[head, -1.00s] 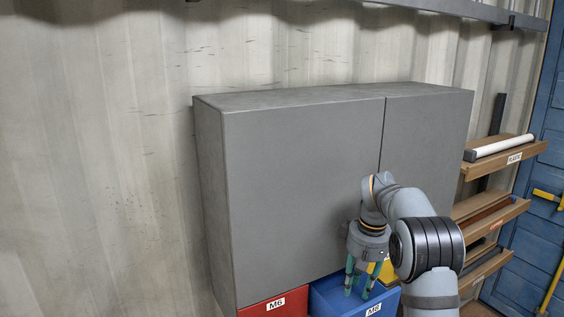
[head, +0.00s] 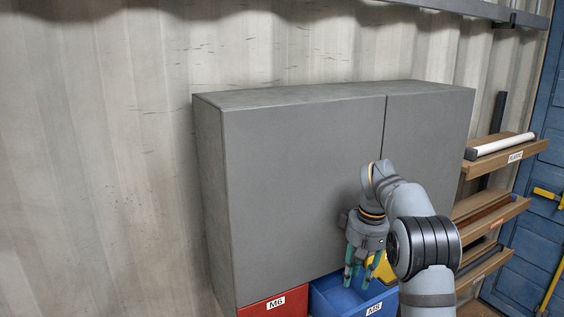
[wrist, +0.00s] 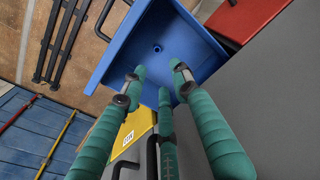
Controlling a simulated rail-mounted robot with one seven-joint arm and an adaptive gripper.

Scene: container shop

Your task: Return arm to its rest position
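My gripper (head: 358,278) has three teal fingers and points down over the open blue bin marked M8 (head: 345,302), in front of the grey cabinet (head: 300,190). In the wrist view the fingertips (wrist: 160,78) are spread apart with nothing between them. The blue bin (wrist: 205,50) lies beyond them, and a small dark round thing (wrist: 157,48) shows on its floor. My arm bends down from the right, clear of the cabinet's top edge.
A red bin marked M6 (head: 274,303) is left of the blue one; a yellow bin (head: 381,268) is partly hidden behind my gripper. Wooden racks (head: 490,218) with rods stand at the right, beside a blue door (head: 545,210). The space above the cabinet is free.

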